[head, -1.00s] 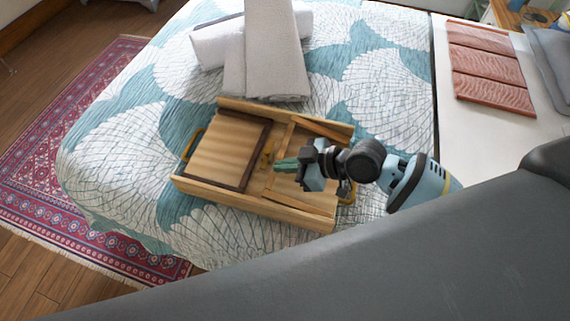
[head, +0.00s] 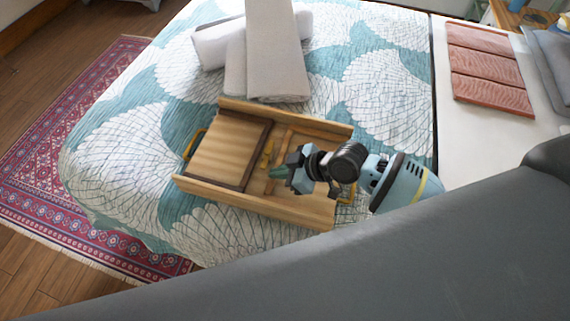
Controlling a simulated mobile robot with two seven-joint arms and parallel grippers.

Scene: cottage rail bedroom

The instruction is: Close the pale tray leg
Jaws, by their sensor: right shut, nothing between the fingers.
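The wooden tray (head: 255,212) lies on the bed with its underside up and its rim walls standing around it. The pale leg (head: 280,152) is a light wood frame in its right half, low between the rim walls; my gripper hides part of it, and I cannot tell whether it lies fully flat. A dark leg frame (head: 262,150) lies flat around the left panel. My left gripper is out of view.
Yellow handles (head: 194,144) sit at the tray's ends. Rolled and folded grey towels (head: 275,55) lie on the bed behind the tray. A pink folded cloth (head: 490,65) lies on a white surface at right. The patterned bedspread (head: 110,155) is clear left of the tray.

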